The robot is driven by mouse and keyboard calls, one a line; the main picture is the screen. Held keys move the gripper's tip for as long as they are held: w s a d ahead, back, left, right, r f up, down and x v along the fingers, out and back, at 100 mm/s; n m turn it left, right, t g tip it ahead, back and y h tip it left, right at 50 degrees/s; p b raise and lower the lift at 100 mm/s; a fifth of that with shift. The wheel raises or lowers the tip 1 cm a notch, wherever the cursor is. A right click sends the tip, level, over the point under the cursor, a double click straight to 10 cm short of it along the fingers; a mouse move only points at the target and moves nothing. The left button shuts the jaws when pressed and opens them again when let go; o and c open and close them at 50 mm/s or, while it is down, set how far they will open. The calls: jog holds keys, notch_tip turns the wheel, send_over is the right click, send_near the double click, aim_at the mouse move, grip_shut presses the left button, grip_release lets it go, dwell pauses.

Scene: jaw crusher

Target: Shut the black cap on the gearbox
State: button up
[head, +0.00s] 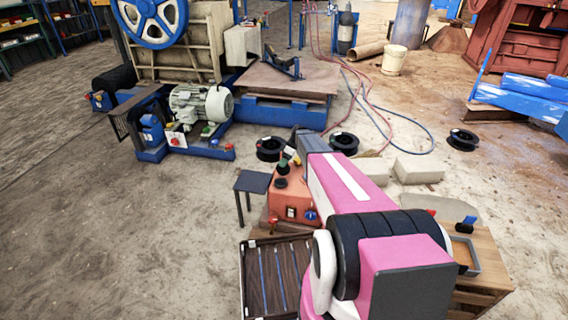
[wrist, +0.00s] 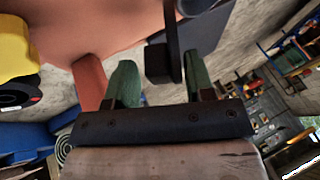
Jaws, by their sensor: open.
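The gearbox appears to be the orange-red housing (head: 277,202) on the wooden bench in the head view. A dark round part (head: 281,183) sits on its top; I cannot tell for sure if this is the cap. In the wrist view the orange-red housing (wrist: 95,28) fills the upper left. My gripper (wrist: 162,78) is open, its two green-padded fingers apart. A black block (wrist: 158,63) and a thin black bar show between or beyond the fingers; contact cannot be told. In the head view my arm partly hides the housing.
A dark slatted tray (head: 246,285) lies left of my arm. A small dark stool (head: 252,182) stands beside the housing. A yellow part (wrist: 15,55) is at the wrist view's left.

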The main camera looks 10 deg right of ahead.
jog(key=shift+a+f, duration=0.1)
grip_shut()
jog(key=shift+s+t, duration=0.1)
jog(key=shift+t, duration=0.2)
